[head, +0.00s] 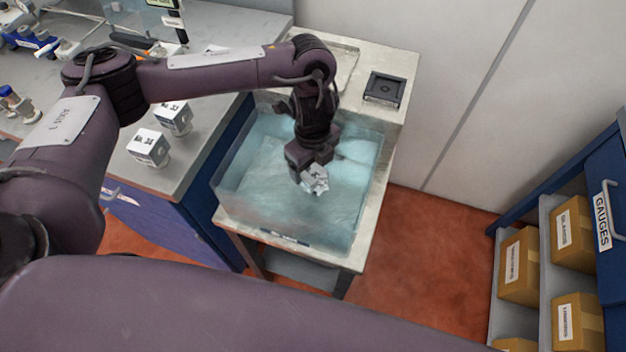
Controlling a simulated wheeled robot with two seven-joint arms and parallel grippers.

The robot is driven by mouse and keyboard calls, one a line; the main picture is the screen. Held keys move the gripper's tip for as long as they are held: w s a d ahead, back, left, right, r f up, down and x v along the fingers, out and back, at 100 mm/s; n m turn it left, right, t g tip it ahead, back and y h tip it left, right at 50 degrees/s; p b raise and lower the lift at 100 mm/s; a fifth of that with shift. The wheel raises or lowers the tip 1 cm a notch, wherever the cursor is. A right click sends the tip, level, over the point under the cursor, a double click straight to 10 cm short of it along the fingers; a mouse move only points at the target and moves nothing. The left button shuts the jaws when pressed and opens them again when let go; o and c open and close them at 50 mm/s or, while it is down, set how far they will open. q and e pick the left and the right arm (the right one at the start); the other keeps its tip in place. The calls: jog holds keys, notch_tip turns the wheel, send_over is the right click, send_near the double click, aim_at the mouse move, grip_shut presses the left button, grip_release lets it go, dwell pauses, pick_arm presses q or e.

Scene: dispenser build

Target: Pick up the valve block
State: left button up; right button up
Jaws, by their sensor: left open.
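My left gripper (308,166) reaches down from above into a clear, bluish bin (225,190). It is open. A small silvery, angular block (318,183), which looks like the valve block, is right at its fingertips. The gripper covers part of this block. I cannot tell whether the fingers touch it or stand around it. My right gripper is not in view.
The bin stands on a pale table (385,215) with a black square fixture (384,88) at the back. Two white marked cubes, one nearer (148,149) and one farther (175,117), sit on the grey counter (205,150). Boxes (520,265) fill a shelf at right.

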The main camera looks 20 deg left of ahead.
pick_arm(q)
jog(key=shift+s+f, duration=0.2)
jog(key=shift+f, duration=0.8)
notch_tip(320, 180, down, 5)
jog(key=shift+a+b, duration=0.15)
jog(key=shift+b, duration=0.65)
jog(key=shift+s, duration=0.1)
jog(key=shift+c, duration=0.2)
jog(key=shift+c, duration=1)
jog(key=shift+r, duration=0.1)
grip_shut()
jog(key=shift+r, duration=0.1)
